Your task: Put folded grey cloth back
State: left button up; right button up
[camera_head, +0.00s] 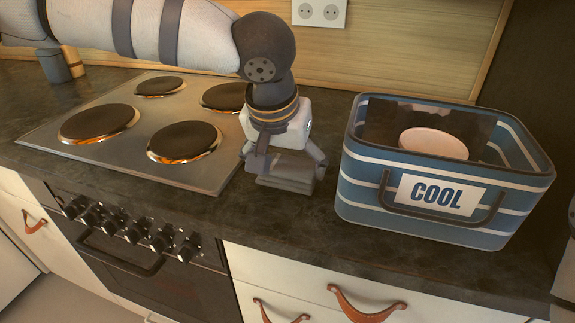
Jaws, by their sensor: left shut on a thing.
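My left gripper (286,166) points down over the counter between the stove and the blue box. It is shut on the folded grey cloth (285,184), a small flat grey bundle at its fingertips. The fingers hide part of the cloth, and I cannot tell whether it touches the counter.
A blue striped box marked COOL (440,194) stands open to the right, with a round white thing (433,142) inside. The stove (140,125) with several hotplates is on the left. Drawers with leather pulls (365,305) are below. Dark counter (290,225) is clear in front.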

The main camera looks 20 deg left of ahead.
pick_arm(q)
jog(key=shift+f, duration=0.35)
jog(key=shift+f, duration=0.1)
jog(key=o, duration=1)
jog(key=shift+c, duration=0.2)
jog(key=shift+w, duration=0.1)
jog(key=v, duration=1.2)
